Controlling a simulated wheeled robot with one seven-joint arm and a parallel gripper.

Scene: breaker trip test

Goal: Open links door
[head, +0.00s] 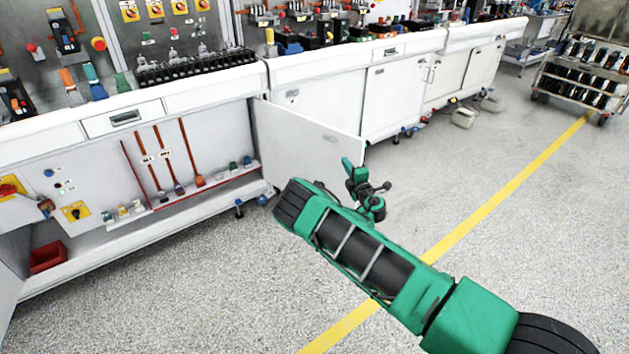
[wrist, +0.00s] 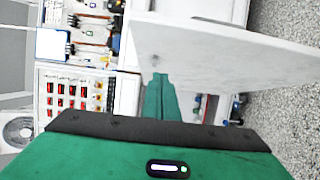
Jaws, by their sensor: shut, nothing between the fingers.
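A white door (head: 305,138) stands swung out from the right side of an open cabinet compartment under the bench. Its free edge points right, out over the floor, and a small round fitting shows near that edge. The door is a pale panel in the wrist view (wrist: 225,55). My gripper (head: 347,163) is green, shut and empty, close to the door's free edge. Its green fingers show below the panel in the wrist view (wrist: 160,92). I cannot tell whether they touch the door.
The open compartment (head: 215,140) shows upright red-brown rods and a red-edged shelf. A red bin (head: 48,257) sits at lower left. Closed white cabinets (head: 390,98) continue to the right. A cart (head: 585,75) stands at far right.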

